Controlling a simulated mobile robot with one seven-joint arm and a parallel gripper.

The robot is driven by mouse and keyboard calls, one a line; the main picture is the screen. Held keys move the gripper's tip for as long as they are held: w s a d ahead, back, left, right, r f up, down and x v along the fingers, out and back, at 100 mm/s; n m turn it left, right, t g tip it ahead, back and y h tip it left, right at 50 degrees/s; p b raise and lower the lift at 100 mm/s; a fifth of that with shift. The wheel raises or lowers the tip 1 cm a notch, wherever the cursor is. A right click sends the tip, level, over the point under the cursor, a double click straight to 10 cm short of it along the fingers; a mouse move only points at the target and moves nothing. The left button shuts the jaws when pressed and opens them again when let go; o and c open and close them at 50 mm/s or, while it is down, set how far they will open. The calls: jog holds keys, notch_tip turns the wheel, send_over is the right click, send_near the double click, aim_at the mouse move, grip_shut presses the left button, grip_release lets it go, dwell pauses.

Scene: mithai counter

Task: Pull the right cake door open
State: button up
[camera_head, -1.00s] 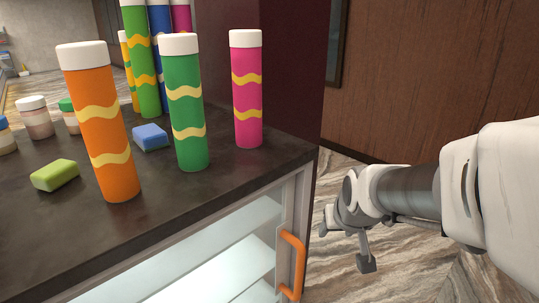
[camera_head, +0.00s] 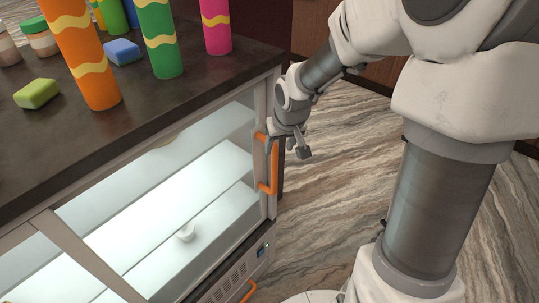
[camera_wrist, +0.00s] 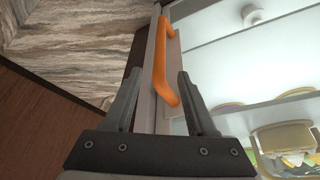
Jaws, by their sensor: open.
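The right cake door is a glass panel in a grey frame (camera_head: 265,108) on the front of the lit cabinet, and it looks closed. Its upright orange handle (camera_head: 273,172) is near the door's right edge. My gripper (camera_head: 287,149) is at the upper part of this handle in the head view. In the wrist view the orange handle (camera_wrist: 164,65) shows between the two spread fingers of my gripper (camera_wrist: 158,80), with room on both sides. I cannot tell whether a finger touches it. My arm comes in from the right.
A dark countertop (camera_head: 160,105) above the door holds orange, green and pink tubes, a green block (camera_head: 37,93) and a blue block (camera_head: 122,51). Another orange handle (camera_head: 248,291) is low down. Marbled floor (camera_head: 340,150) lies open at right.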

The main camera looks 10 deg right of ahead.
aim_at(276, 159)
jog(key=b+x, duration=0.3)
jog(key=x, duration=0.8)
jog(key=shift+w+f, duration=0.1)
grip_shut()
dwell(1.0)
